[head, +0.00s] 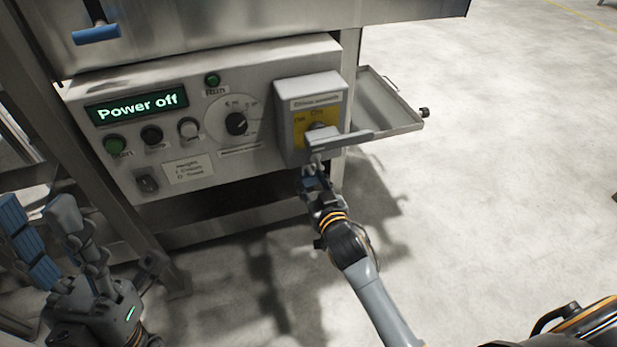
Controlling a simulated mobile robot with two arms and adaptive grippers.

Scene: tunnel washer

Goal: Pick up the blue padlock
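I cannot make out a blue padlock in the head view. A grey switch box (296,97) with a yellow plate (301,126) sits at the right end of the control panel. A grey lever (325,137) sticks out from its front. My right gripper (317,168) is just below the lever, at the box's lower edge. Its fingers are small and partly hidden, so I cannot tell whether they are open or touching the box.
The control panel (200,187) has a lit "Power off" display (137,107), a dial (236,123) and several buttons. A shallow grey tray (385,103) juts out right of the switch box. A blue handle (97,34) is at upper left. The floor (500,180) at right is clear.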

